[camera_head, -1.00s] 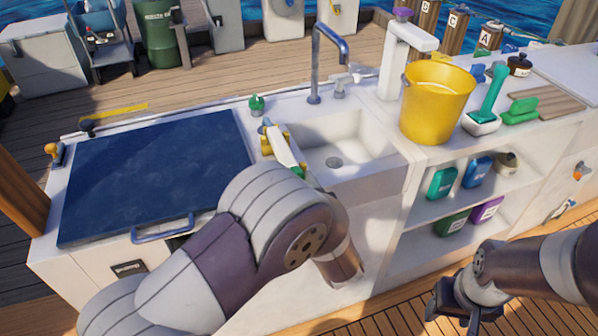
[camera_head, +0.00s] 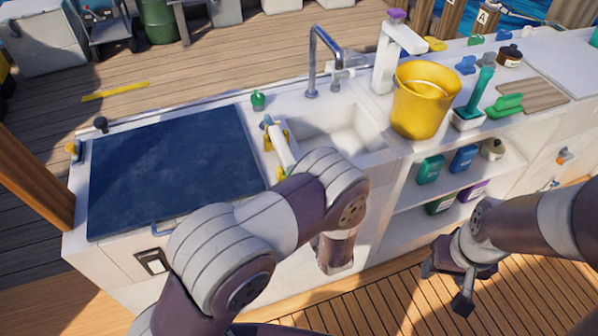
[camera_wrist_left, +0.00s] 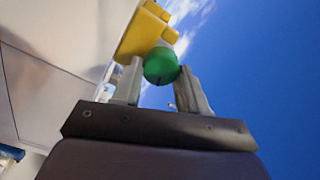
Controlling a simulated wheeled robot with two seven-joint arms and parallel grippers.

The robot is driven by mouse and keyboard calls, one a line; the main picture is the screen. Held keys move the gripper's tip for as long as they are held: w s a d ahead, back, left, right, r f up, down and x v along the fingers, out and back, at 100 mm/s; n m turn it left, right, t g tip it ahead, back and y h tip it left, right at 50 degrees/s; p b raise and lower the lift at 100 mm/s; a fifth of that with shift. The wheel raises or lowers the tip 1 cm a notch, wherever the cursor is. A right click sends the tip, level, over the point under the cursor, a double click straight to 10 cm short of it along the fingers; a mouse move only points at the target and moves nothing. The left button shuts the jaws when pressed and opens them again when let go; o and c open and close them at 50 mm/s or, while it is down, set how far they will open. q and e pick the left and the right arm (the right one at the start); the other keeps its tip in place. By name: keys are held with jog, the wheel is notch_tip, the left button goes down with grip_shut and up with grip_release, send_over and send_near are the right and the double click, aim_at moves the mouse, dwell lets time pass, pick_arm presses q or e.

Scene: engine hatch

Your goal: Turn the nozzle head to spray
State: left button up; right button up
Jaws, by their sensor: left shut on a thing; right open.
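The nozzle (camera_head: 281,148) has a white body and yellow parts. It lies at the left edge of the sink in the head view, and my left arm covers its near end. In the left wrist view a round green nozzle head (camera_wrist_left: 161,66) sits between the fingertips of my left gripper (camera_wrist_left: 160,76), which is shut on it. A yellow part (camera_wrist_left: 146,32) shows just beyond it. The left gripper's jaws are hidden behind my arm in the head view. My right gripper (camera_head: 447,286) is open and empty, low in front of the cabinet shelves.
A dark blue hatch (camera_head: 170,170) covers the counter's left part. The sink (camera_head: 345,125) has a tall faucet (camera_head: 312,65) behind it. A yellow bucket (camera_head: 422,100) stands right of the sink, with a green-handled brush (camera_head: 480,90) beside it. Bottles stand on open shelves below.

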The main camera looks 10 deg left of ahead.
pick_arm(q)
jog(key=shift+f+m+p, duration=0.1)
jog(key=shift+m+p, duration=1.1)
jog(key=shift+m, duration=1)
jog(key=o, duration=1.1)
jog(key=shift+c, duration=0.2)
jog(key=v, duration=1.2)
jog(key=shift+s+d+b, duration=0.25)
jog(key=shift+b, duration=0.1)
